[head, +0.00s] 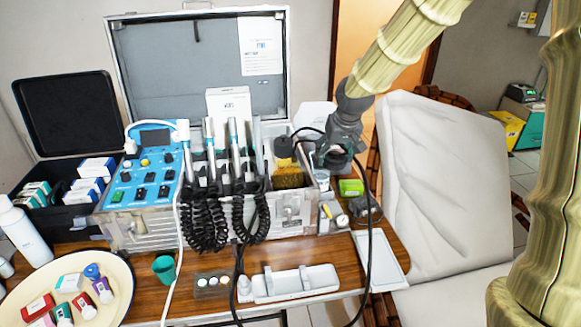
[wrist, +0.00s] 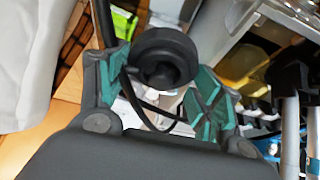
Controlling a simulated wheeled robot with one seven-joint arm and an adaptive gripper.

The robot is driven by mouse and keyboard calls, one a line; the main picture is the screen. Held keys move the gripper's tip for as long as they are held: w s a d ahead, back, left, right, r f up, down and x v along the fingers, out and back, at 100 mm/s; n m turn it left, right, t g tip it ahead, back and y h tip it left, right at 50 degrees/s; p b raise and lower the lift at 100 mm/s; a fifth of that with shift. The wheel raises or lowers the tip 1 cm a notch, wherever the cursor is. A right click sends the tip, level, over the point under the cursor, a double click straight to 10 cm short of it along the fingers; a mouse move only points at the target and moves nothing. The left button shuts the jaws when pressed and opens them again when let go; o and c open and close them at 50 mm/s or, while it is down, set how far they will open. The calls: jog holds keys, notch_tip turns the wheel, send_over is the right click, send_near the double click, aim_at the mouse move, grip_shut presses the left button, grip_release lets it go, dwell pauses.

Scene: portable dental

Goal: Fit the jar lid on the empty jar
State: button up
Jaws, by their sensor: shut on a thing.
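The jar lid is a dark round disc with a central knob (wrist: 165,50) in the wrist view. My gripper (wrist: 158,88) is shut on it, with teal finger pads on either side. In the head view my gripper (head: 334,158) hangs over the right end of the dental case, and I cannot make out the lid clearly there. A small pale jar (head: 322,182), possibly the empty one, stands just below the gripper, partly hidden. I cannot tell whether the lid touches it.
A dark-topped amber jar (head: 288,176) stands to the left of the gripper, near handpieces with coiled cords. A green box (head: 351,187) is just right. A black cable loops past the gripper. A white tray (head: 379,258) lies at the table's right edge, beside a pale chair (head: 440,190).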

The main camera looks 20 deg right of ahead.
jog(key=shift+w+a+r+p, duration=0.15)
jog(key=shift+a+r+p, duration=0.25)
jog(key=shift+p, duration=0.4)
jog(key=w+a+r+p, duration=0.2)
jog(key=a+p, duration=0.3)
jog(key=p, duration=0.5)
jog(key=w+a+r+p, duration=0.2)
jog(key=a+r+p, duration=0.2)
jog(key=p, duration=0.7)
jog(key=shift+w+a+r+n, duration=0.15)
jog(key=shift+w+a+n, duration=0.15)
jog(key=shift+a, duration=0.85)
notch_tip(320, 180, down, 3)
jog(key=shift+f+b, duration=0.2)
jog(key=shift+b, duration=0.75)
jog(key=shift+f, duration=0.65)
